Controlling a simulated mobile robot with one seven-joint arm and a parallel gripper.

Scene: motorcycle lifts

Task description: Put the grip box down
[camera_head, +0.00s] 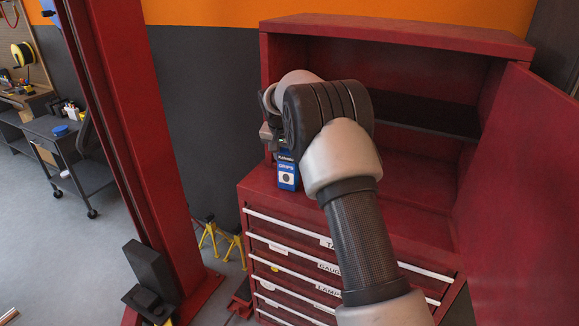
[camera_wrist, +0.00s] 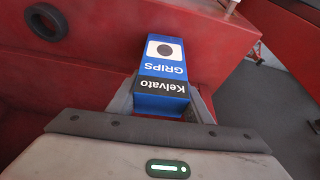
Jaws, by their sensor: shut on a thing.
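The grip box (camera_head: 287,172) is a small blue, white and black box marked GRIPS. In the head view it is at the left front of the red tool cabinet's top, below my gripper (camera_head: 279,147). In the wrist view the box (camera_wrist: 163,62) lies between the fingers of my gripper (camera_wrist: 163,100), which is shut on it. My arm hides part of the gripper and the cabinet in the head view. I cannot tell whether the box's base touches the red surface.
The red tool cabinet (camera_head: 345,235) has labelled drawers and an open upper compartment, with its door (camera_head: 525,190) swung open at right. A dark ring (camera_wrist: 46,22) is on the red surface. A red lift post (camera_head: 130,120) and yellow jack stands (camera_head: 208,235) stand at left.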

